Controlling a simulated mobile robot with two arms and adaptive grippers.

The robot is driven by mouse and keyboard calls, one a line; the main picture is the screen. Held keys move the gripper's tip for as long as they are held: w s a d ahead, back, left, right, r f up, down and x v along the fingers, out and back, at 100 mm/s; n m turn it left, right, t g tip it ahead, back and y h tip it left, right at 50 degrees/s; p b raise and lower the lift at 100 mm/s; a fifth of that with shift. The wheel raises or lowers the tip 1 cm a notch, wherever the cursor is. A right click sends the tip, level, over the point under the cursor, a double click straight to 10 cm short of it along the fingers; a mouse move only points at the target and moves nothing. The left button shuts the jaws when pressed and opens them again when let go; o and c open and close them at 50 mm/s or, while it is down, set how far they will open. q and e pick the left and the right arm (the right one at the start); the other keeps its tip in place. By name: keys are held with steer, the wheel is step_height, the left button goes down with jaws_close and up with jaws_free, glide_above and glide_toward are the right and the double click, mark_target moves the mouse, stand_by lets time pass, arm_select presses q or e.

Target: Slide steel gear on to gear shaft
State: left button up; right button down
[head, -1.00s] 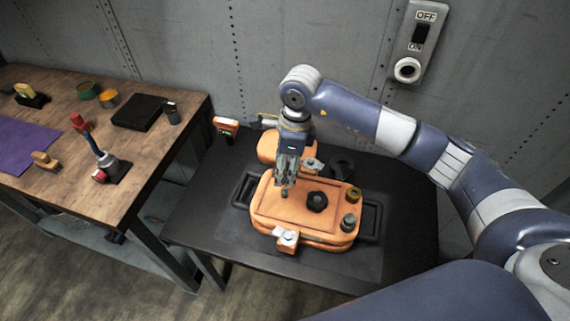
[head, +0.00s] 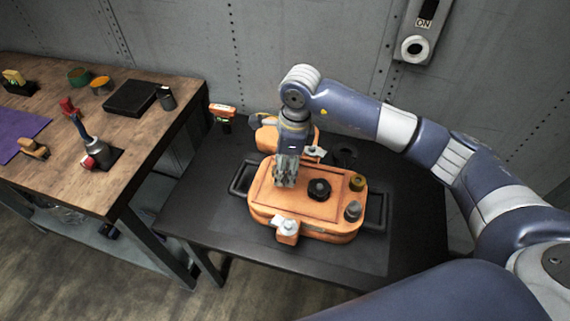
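An orange case (head: 275,209) with black side handles lies on the dark table. My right gripper (head: 285,184) points down over the left half of its top; whether the fingers touch it, are open or shut, or hold something is too small to tell. A black toothed gear (head: 318,188) sits on the case right of my gripper. A brass-coloured round part (head: 357,182) and a grey round part (head: 352,209) stand near its right end; the grey one may be the steel gear. I cannot make out the gear shaft for certain. My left gripper is not in view.
Silver fittings (head: 287,225) sit on an orange tab at the case's front. An orange handheld device (head: 222,111) stands at the table's back left. A wooden bench (head: 120,150) with tools is at left, across a gap. The riveted wall (head: 300,45) is behind.

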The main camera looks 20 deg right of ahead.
steer(key=shift+b, duration=0.45)
stand_by(1.2)
steer(key=shift+f, duration=0.1)
steer(key=shift+f+b, duration=1.9)
steer(key=c, duration=0.6)
jaws_free()
